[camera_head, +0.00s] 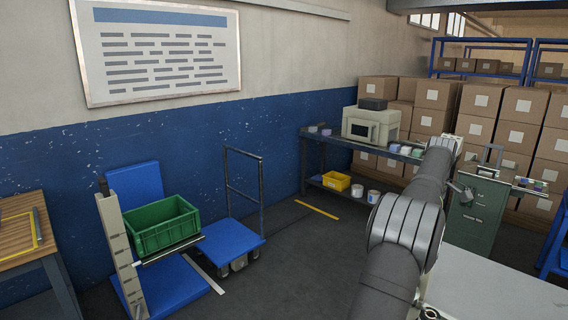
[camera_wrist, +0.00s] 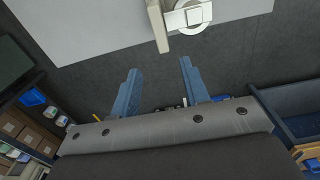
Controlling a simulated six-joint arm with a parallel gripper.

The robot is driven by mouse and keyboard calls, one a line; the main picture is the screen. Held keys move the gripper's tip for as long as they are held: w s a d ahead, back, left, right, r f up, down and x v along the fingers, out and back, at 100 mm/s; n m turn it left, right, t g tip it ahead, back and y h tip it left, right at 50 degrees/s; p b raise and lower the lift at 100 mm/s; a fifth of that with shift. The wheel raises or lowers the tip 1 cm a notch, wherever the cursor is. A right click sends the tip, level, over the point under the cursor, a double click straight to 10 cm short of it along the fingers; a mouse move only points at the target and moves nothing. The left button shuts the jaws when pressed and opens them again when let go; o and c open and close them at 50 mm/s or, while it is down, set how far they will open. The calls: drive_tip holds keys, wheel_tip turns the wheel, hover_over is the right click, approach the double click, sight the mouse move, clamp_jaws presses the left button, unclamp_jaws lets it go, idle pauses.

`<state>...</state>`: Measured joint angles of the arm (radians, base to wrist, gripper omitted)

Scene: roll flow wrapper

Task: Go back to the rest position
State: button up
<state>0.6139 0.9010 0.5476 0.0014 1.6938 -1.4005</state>
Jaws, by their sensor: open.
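My gripper (camera_wrist: 158,65) shows in the wrist view as two blue fingers set well apart, with nothing between them. Dark floor shows behind the gap. In the camera_head view my grey arm reaches up from the bottom right, and its far end is by the dark shelf and the cabinet. The fingers cannot be made out there. No rest position is marked in either view.
A white surface (camera_wrist: 95,25) with a pale round part (camera_wrist: 188,18) lies beyond the fingertips. A green cabinet (camera_head: 476,215), a dark shelf (camera_head: 315,165) with a white machine (camera_head: 371,127), and stacked boxes (camera_head: 478,100) stand around the arm. A green crate (camera_head: 160,228) is left.

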drive_tip(key=f, duration=1.5)
drive_tip(key=shift+s+d+f, duration=0.35)
drive_tip(key=shift+d, duration=0.05)
drive_tip(key=s+d, duration=1.7)
wheel_tip(320, 180, up, 13)
drive_tip(key=shift+r, duration=0.2)
drive_tip(key=o, duration=1)
drive_tip(key=shift+w, duration=0.1)
drive_tip(key=shift+o, duration=1.4)
drive_tip(key=w+a+r, duration=0.1)
drive_tip(key=w+a, duration=0.5)
drive_tip(key=a, duration=0.1)
drive_tip(key=shift+w+a+r, duration=0.15)
drive_tip(key=shift+a+r, duration=0.2)
drive_tip(key=w+a+r, duration=0.1)
drive_tip(key=w+a, duration=0.3)
drive_tip(key=a, duration=0.3)
drive_tip(key=w+a+r, duration=0.1)
drive_tip(key=w+a, duration=0.2)
drive_tip(key=a, duration=0.3)
wheel_tip(320, 180, down, 10)
drive_tip(key=shift+a, duration=0.2)
